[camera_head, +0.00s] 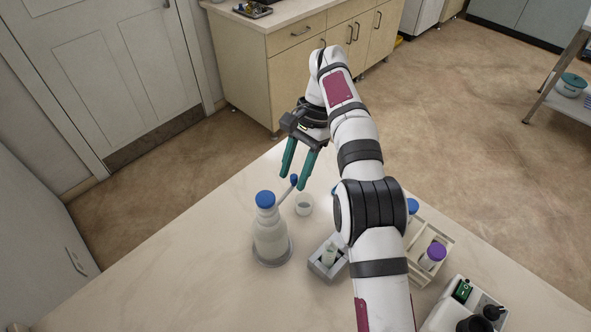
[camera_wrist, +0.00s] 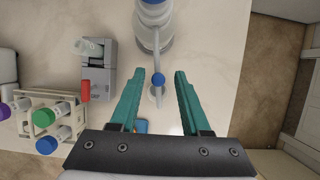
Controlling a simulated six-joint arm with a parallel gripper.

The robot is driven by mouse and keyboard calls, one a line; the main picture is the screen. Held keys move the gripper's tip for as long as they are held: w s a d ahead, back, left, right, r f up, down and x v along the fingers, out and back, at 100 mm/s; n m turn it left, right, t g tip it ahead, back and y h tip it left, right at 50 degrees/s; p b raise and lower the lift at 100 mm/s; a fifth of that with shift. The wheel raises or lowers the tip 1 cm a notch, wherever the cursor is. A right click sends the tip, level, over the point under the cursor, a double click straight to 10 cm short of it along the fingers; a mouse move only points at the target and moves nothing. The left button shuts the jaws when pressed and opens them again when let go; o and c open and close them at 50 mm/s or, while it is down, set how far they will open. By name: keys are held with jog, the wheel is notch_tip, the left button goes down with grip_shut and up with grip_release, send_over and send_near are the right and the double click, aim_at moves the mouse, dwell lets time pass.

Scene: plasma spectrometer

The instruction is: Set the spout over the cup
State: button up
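A clear bottle with a blue cap (camera_head: 270,238) stands on the table and shows at the top of the wrist view (camera_wrist: 153,38). My gripper (camera_head: 294,182) has two teal fingers, spread apart and empty. In the wrist view the blue tip (camera_wrist: 158,79) appears between the fingers, with a gap on both sides.
A grey holder with a vial (camera_head: 328,257) stands right of the bottle. A rack with coloured-cap tubes (camera_head: 432,255) stands farther right, partly behind my arm. A white device (camera_head: 465,305) sits at the lower right. The table left of the bottle is clear.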

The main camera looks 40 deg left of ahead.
jog(key=shift+r, duration=1.65)
jog(key=w+d+r, duration=0.5)
jog(key=d+r, duration=0.2)
jog(key=d, duration=0.3)
jog(key=shift+d+r, duration=0.35)
jog(key=shift+s, duration=0.1)
